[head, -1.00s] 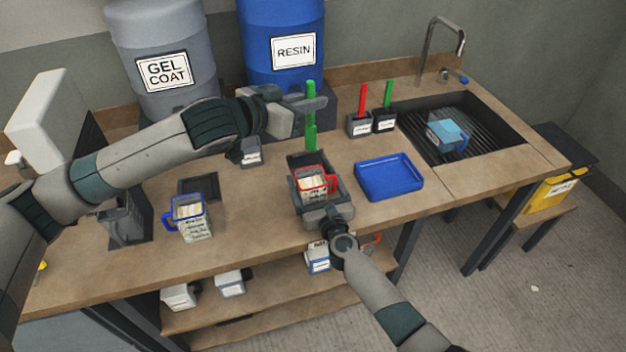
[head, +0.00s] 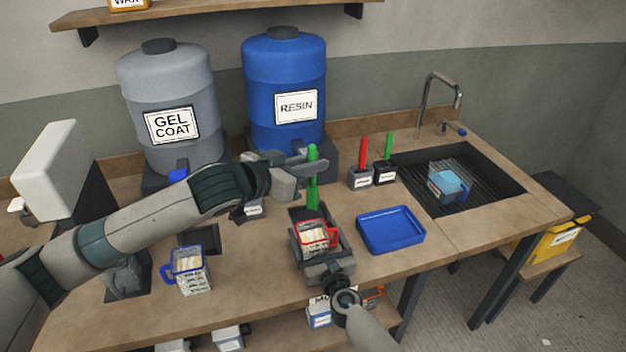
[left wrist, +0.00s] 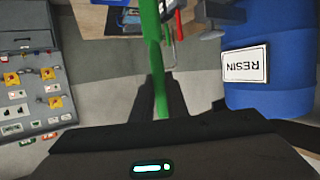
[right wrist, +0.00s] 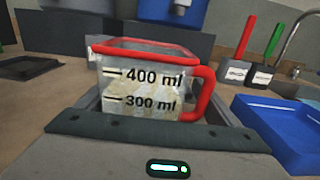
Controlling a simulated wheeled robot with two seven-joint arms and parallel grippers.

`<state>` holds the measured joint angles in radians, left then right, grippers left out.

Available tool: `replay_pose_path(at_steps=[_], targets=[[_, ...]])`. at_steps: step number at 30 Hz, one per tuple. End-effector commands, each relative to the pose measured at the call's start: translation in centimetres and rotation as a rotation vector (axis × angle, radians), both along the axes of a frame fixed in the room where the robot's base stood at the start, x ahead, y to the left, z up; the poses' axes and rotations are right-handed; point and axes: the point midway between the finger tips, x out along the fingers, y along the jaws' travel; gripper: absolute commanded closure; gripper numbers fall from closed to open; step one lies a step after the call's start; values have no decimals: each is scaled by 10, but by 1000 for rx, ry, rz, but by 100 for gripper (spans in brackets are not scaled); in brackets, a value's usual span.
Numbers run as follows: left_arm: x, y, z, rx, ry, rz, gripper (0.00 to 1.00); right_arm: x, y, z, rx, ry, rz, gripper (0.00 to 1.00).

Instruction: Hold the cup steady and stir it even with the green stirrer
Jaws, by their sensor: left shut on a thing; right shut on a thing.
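The clear cup (head: 316,236) with a red rim and handle stands upright on the bench, with pale, uneven contents. My right gripper (head: 319,216) is shut around it. In the right wrist view the cup (right wrist: 140,88) shows 400 ml and 300 ml marks, with the handle on the right. My left gripper (head: 308,166) is shut on the green stirrer (head: 313,192), holding it upright just beyond the cup in the head view. The stirrer also crosses the left wrist view (left wrist: 152,40). No stirrer shows inside the cup in the right wrist view.
A blue tray (head: 391,230) lies right of the cup. Behind it, two dark holders (head: 372,177) have a red and a green stick. A blue-rimmed cup (head: 188,270) stands left. The blue resin drum (head: 285,75) and grey gel coat drum (head: 168,90) stand behind. The sink (head: 475,200) holds a blue cup.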

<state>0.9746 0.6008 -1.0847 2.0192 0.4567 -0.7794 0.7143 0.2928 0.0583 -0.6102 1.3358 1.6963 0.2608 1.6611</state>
Motion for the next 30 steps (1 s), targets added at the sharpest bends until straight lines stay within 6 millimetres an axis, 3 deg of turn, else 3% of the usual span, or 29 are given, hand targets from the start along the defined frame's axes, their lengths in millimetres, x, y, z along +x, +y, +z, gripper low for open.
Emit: replay_pose_path(at_steps=[4, 20, 30], targets=[[-1, 0, -11, -1, 2, 1, 100, 0, 0, -1, 0, 1, -1, 50], [0, 0, -14, 0, 0, 1, 100, 0, 0, -1, 0, 1, -1, 50], [0, 1, -29, 0, 3, 2, 100, 0, 0, -1, 0, 1, -1, 50]])
